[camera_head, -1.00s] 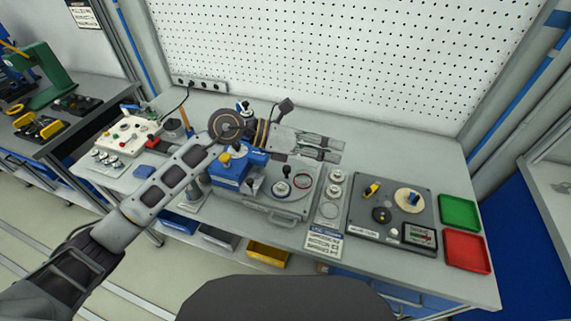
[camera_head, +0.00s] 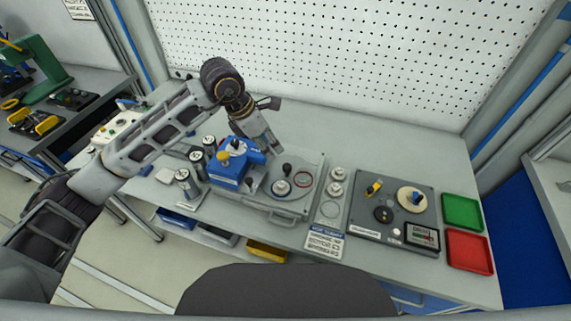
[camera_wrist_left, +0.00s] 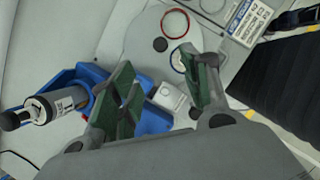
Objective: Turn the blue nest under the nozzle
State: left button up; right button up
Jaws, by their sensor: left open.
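The blue dispenser (camera_head: 231,172) stands on the bench beside a pale round turntable plate (camera_head: 312,165). The plate carries a red ring (camera_head: 304,180), also in the left wrist view (camera_wrist_left: 186,14). A blue-ringed nest (camera_wrist_left: 175,62) sits near it, partly hidden by a finger of my left gripper. A black knob (camera_wrist_left: 160,44) stands between the two rings. My left gripper (camera_head: 272,149) is open and points down behind the dispenser, near the plate. In the left wrist view its green-padded fingers (camera_wrist_left: 158,68) are apart, with nothing held. The nozzle tip is not clearly visible. My right gripper is not in view.
A grey panel (camera_head: 362,222) with a yellow switch and a dial lies to the right, then a green tray (camera_head: 461,211) and a red tray (camera_head: 469,252). Several dark-topped cylinders (camera_head: 187,183) stand left of the dispenser. The back of the bench is clear.

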aim_at(286, 166)
pick_arm(q)
jog(key=shift+f, duration=0.1)
jog(key=p+x, duration=0.2)
jog(key=x, duration=1)
jog(key=shift+d+p, duration=0.15)
jog(key=shift+p, duration=0.15)
jog(key=shift+w+d+f, duration=0.15)
jog(key=shift+d+f, duration=0.05)
jog(key=shift+f, duration=0.5)
jog(key=shift+c, duration=0.7)
grip_shut()
